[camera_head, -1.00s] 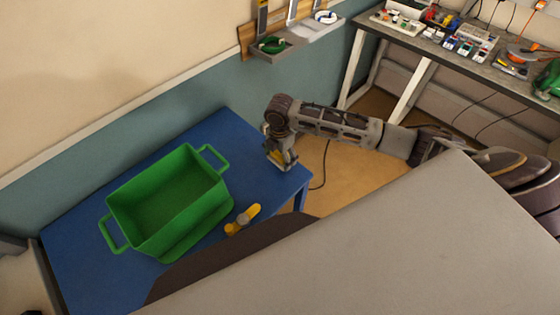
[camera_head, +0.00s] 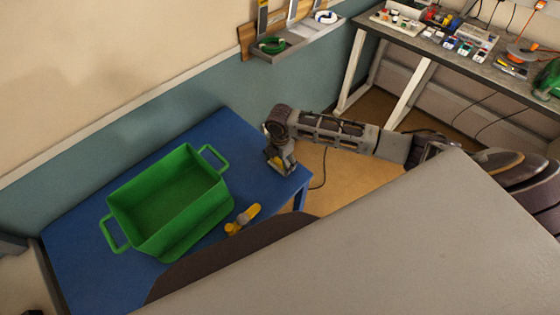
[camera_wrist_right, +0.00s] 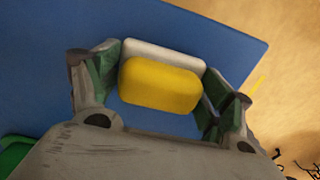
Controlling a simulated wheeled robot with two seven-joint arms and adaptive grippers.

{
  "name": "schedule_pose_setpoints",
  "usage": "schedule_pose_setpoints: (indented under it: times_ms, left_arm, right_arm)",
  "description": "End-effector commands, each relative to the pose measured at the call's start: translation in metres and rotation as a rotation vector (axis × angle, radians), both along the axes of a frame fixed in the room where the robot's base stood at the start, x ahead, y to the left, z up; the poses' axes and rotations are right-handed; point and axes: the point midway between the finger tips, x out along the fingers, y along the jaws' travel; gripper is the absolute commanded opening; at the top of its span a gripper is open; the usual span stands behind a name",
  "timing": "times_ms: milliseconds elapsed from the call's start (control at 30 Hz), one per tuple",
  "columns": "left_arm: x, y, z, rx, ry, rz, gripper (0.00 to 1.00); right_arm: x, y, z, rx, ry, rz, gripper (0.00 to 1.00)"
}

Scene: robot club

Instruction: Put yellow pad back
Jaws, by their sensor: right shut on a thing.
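The yellow pad (camera_wrist_right: 160,84) lies between the fingers of my right gripper (camera_wrist_right: 160,90) in the right wrist view, with a pale grey part along its far side. The fingers have green inner pads and are shut on it. In the head view my right gripper (camera_head: 281,163) is low over the right end of the blue table (camera_head: 222,128), and a bit of yellow shows at its fingers. I cannot tell whether the pad touches the table. My left gripper is not in view.
An empty green bin (camera_head: 165,205) with two handles stands on the blue table. A yellow-and-grey tool (camera_head: 243,219) lies right of it. A wall shelf (camera_head: 295,42) holds green and white rolls. A grey workbench (camera_head: 455,55) with electronics stands at the back right.

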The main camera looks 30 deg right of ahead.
Motion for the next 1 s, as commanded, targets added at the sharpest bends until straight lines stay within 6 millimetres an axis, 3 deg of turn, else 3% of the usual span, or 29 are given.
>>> schedule_pose_setpoints:
  times_ms: [167,200,333,767,1000]
  left_arm:
    - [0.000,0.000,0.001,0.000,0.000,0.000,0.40]
    - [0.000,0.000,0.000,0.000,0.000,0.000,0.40]
    - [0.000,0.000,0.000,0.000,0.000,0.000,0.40]
    - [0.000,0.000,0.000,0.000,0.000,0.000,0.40]
    - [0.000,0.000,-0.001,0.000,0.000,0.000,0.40]
  right_arm:
    - [0.000,0.000,-0.002,0.000,0.000,0.000,0.61]
    - [0.000,0.000,-0.002,0.000,0.000,0.000,0.85]
    - [0.000,0.000,-0.002,0.000,0.000,0.000,1.00]
    - [0.000,0.000,-0.001,0.000,0.000,0.000,1.00]
    - [0.001,0.000,0.013,0.000,-0.001,0.000,1.00]
